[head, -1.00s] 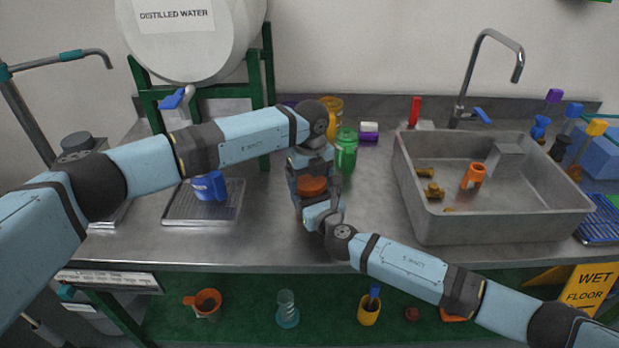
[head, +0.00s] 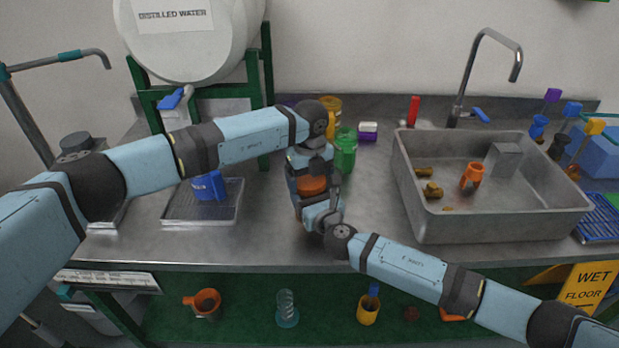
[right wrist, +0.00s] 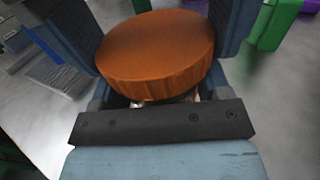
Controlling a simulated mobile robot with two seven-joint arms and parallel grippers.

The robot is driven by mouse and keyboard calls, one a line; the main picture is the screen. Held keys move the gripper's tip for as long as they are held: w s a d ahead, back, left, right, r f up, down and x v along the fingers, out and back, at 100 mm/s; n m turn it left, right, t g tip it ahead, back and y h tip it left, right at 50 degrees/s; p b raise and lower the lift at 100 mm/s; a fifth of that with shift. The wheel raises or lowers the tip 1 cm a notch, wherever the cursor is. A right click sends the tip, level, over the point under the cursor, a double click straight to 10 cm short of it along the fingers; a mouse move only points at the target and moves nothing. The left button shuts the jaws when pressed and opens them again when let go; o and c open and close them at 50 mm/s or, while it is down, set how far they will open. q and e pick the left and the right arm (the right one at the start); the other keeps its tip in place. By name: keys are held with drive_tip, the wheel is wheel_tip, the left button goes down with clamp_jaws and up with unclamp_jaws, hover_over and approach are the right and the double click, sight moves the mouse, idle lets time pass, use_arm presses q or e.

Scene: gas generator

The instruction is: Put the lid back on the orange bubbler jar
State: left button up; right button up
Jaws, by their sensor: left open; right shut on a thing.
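The orange lid (head: 313,187) is at the front middle of the counter, between the fingers of my left gripper (head: 314,182), which comes down from above and is open around it. In the right wrist view the lid (right wrist: 155,52) fills the upper middle, with dark blue fingers on either side. My right gripper (head: 312,207) reaches in from the right, lower down, and is shut on the orange bubbler jar under the lid. Only a small clear bit of the jar (right wrist: 182,97) shows below the lid's rim. I cannot tell whether the lid is fully seated.
A green bottle (head: 346,151) and a yellow-orange container (head: 330,110) stand just behind the grippers. A grey sink (head: 497,222) is to the right. A blue container (head: 208,186) stands on a tray (head: 182,214) to the left. The counter between jar and sink is clear.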

use_arm(q)
drive_tip(key=shift+s+a+f, duration=0.15)
drive_tip(key=shift+s+f, duration=0.05)
drive_tip(key=shift+f, duration=0.3)
use_arm(e)
drive_tip(key=shift+w+r, duration=0.15)
drive_tip(key=shift+r, duration=0.3)
use_arm(q)
wheel_tip(320, 180, up, 4)
drive_tip(key=shift+w+f, duration=0.1)
drive_tip(key=shift+f, duration=0.05)
use_arm(e)
drive_tip(key=shift+f, duration=0.25)
use_arm(q)
drive_tip(key=shift+r, duration=0.25)
use_arm(e)
drive_tip(key=shift+f, duration=0.1)
use_arm(q)
drive_tip(key=c, duration=1.4)
drive_tip(key=shift+f, duration=0.25)
drive_tip(key=shift+f, duration=0.5)
drive_tip(key=shift+r, duration=0.1)
